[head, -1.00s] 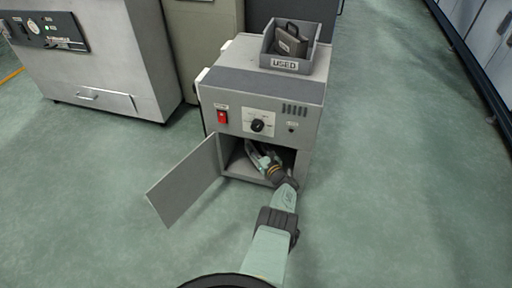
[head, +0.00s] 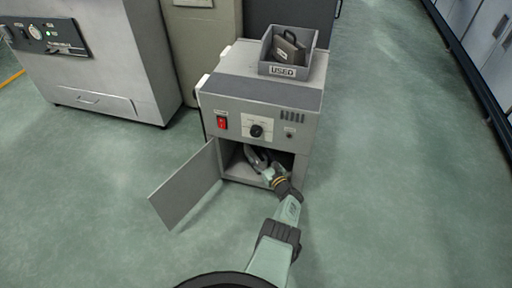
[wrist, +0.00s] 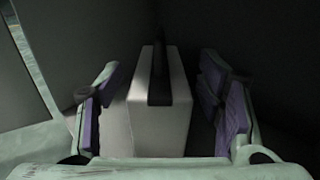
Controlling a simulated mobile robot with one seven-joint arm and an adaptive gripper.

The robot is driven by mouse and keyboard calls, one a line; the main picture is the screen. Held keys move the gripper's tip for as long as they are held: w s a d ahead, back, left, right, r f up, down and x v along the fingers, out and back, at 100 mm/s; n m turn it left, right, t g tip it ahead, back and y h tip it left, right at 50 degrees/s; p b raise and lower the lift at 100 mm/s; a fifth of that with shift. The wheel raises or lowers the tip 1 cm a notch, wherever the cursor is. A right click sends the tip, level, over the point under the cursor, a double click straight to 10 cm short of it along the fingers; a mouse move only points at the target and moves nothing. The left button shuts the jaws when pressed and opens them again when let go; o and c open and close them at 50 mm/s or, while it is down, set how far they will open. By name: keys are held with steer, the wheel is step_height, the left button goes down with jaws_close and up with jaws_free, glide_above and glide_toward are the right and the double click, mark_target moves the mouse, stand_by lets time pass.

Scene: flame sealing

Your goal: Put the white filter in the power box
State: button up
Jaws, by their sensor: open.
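The power box (head: 262,95) is a grey cabinet with a red switch and a dial, and its lower compartment is open. My gripper (head: 256,160) is inside that compartment, partly hidden by its frame. In the wrist view the white filter (wrist: 165,130), a pale block with a dark strip along its top, stands upright in the dark interior. My gripper's purple-padded fingers (wrist: 160,78) are spread on either side of it.
The box's door (head: 187,186) is swung open to the left of my arm. A grey bin labelled USED (head: 283,71) sits on top, holding a dark filter (head: 290,48). A large grey machine (head: 95,70) stands at the left. The floor at right is clear.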

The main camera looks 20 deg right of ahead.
steer(key=s+p, duration=0.1)
steer(key=s, duration=0.1)
steer(key=s+d+p, duration=0.1)
steer(key=s, duration=0.4)
steer(key=shift+s+d+p, duration=0.25)
steer(key=shift+p, duration=0.15)
